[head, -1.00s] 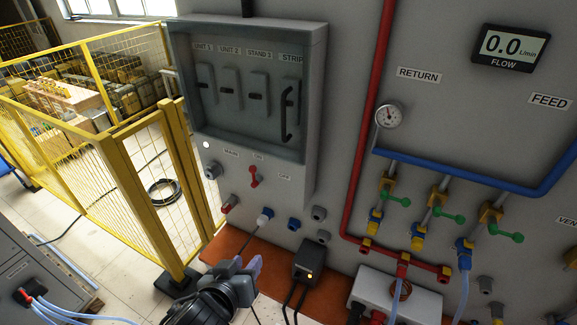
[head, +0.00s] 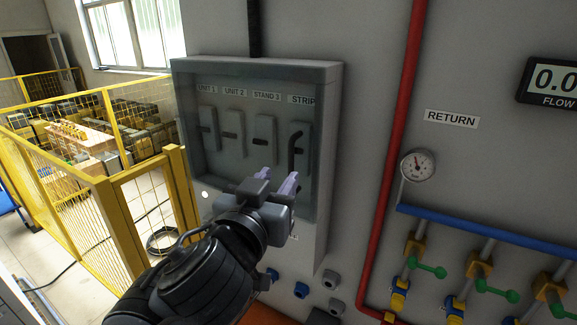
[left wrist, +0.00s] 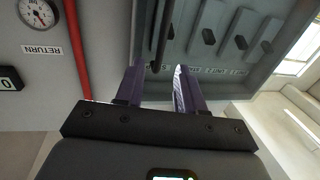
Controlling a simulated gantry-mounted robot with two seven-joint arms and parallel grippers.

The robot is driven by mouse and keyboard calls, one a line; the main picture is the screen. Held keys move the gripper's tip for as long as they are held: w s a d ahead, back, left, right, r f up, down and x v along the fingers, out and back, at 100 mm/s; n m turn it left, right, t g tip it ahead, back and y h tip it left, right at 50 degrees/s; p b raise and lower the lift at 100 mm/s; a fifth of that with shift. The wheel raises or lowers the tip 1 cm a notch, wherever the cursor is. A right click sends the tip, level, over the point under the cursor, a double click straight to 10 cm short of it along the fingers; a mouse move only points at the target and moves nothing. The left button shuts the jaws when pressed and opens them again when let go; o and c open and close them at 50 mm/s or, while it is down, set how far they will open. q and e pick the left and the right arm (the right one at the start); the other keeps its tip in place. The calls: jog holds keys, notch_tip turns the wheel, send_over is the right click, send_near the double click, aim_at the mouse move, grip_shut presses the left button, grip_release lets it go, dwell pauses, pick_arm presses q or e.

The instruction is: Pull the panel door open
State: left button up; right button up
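The panel door (head: 236,172) is the glazed front of the grey wall cabinet in the head view, and it looks closed. Its dark vertical handle (head: 297,150) is on the door's right side, under the STRIP label. My left gripper (head: 275,180) is in front of the door's lower right part, close below the handle. In the left wrist view the left gripper (left wrist: 157,75) is open, and the handle (left wrist: 162,35) lines up with the gap between its fingers. I cannot tell whether they touch. My right gripper is not in view.
A red vertical pipe (head: 393,150) and a round gauge (head: 418,166) are right of the cabinet. A blue pipe (head: 480,234) with valves lies below the gauge. Yellow mesh fencing (head: 110,195) stands to the left.

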aim_at(290, 162)
pick_arm(q)
jog(key=x, duration=0.6)
jog(key=shift+w+p, duration=0.3)
jog(key=shift+w, duration=0.05)
grip_shut()
